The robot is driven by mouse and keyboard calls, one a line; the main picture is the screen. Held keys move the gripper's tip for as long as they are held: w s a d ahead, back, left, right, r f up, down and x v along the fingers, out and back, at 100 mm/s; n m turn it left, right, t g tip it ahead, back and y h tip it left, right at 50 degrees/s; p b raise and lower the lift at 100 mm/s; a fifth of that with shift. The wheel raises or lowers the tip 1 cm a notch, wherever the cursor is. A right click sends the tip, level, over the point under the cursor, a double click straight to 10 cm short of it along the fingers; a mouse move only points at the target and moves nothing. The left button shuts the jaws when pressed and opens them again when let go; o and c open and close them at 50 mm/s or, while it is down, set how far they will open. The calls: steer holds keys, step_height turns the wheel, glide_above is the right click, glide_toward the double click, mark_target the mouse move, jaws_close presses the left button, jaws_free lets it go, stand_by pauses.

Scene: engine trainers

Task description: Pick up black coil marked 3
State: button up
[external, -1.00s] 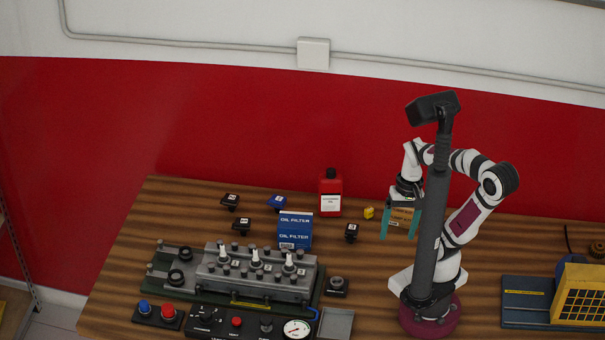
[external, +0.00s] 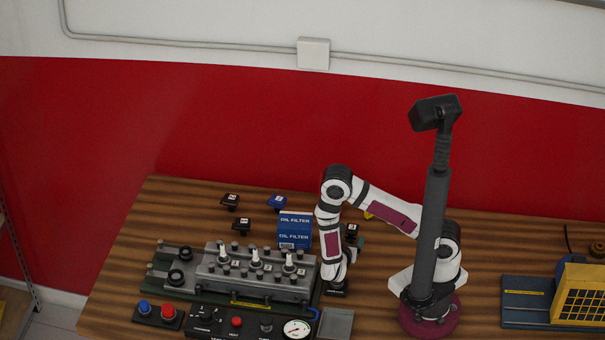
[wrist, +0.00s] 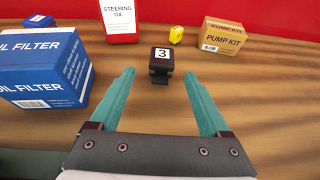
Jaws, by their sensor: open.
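The black coil marked 3 (wrist: 161,60) stands upright on the wooden table in the wrist view, its white label facing up. It also shows in the external view (external: 352,230), beside my bent arm. My gripper (wrist: 159,74) has its two teal fingers spread and nothing between them. The coil lies ahead of the gap between the fingertips, roughly centred and apart from both. In the external view my forearm hides most of the gripper.
The blue oil filter box (wrist: 42,70) stands left of the fingers. The white-labelled steering oil bottle (wrist: 116,18), a small yellow part (wrist: 176,34) and the pump kit box (wrist: 222,38) stand behind the coil. The grey engine block (external: 230,270) is left of my arm.

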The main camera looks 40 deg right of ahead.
mark_target(353, 228)
steer(key=x, duration=0.9)
steer(key=shift+d+r, duration=0.1)
steer(key=shift+d, duration=0.1)
jaws_close()
